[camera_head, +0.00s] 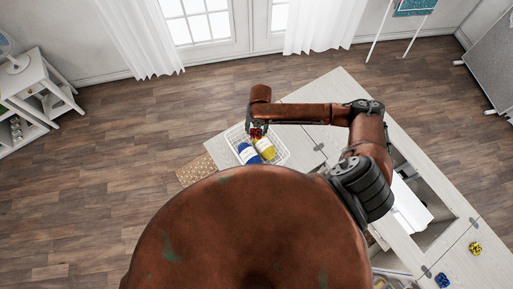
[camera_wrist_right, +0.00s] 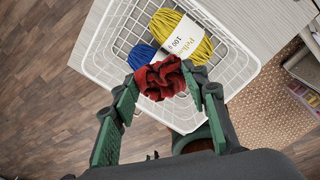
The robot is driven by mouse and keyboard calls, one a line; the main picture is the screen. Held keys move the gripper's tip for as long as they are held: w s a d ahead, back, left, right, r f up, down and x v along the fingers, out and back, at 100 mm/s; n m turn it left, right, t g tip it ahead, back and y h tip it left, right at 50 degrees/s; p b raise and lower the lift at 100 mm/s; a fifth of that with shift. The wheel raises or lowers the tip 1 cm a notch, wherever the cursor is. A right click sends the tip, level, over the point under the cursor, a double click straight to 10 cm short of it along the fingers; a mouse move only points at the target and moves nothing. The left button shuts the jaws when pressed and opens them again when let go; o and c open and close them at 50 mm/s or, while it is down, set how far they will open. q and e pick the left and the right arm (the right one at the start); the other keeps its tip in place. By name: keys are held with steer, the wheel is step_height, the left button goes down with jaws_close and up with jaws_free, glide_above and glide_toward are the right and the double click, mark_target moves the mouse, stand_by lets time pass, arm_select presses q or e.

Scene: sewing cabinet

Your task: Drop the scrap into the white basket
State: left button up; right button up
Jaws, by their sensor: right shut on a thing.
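The scrap (camera_wrist_right: 160,77) is a crumpled dark red piece of fabric. My right gripper (camera_wrist_right: 160,85) is shut on it and holds it over the near part of the white basket (camera_wrist_right: 100,70). In the head view the basket (camera_head: 284,157) stands on the pale cabinet top, with my right gripper (camera_head: 257,132) above its far side. A yellow yarn skein (camera_wrist_right: 190,45) and a blue yarn skein (camera_wrist_right: 140,55) lie in the basket. The scrap partly hides the blue one in the wrist view. My left gripper is not in view.
The pale cabinet top (camera_head: 325,100) runs diagonally under my right arm. An open compartment with white material (camera_head: 408,205) lies to the right. Small yellow (camera_head: 475,248) and blue (camera_head: 442,280) items sit at the lower right. A perforated brown panel (camera_head: 195,171) is beside the basket.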

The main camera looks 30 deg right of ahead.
steer(key=shift+s+d+f+n+p, duration=0.2)
steer(key=shift+s+n+p, duration=0.15)
steer(key=shift+n, duration=0.25)
steer(key=shift+s+d+f+n+p, duration=0.25)
steer(key=shift+s+n, duration=0.1)
steer(key=shift+n, duration=0.25)
steer(key=shift+s+d+f+n, duration=0.2)
steer(key=shift+f+n, duration=0.1)
steer(key=shift+n, duration=0.2)
step_height(320, 180, down, 6)
steer(key=b, duration=0.5)
steer(key=shift+b, duration=0.3)
steer(key=o, duration=0.7)
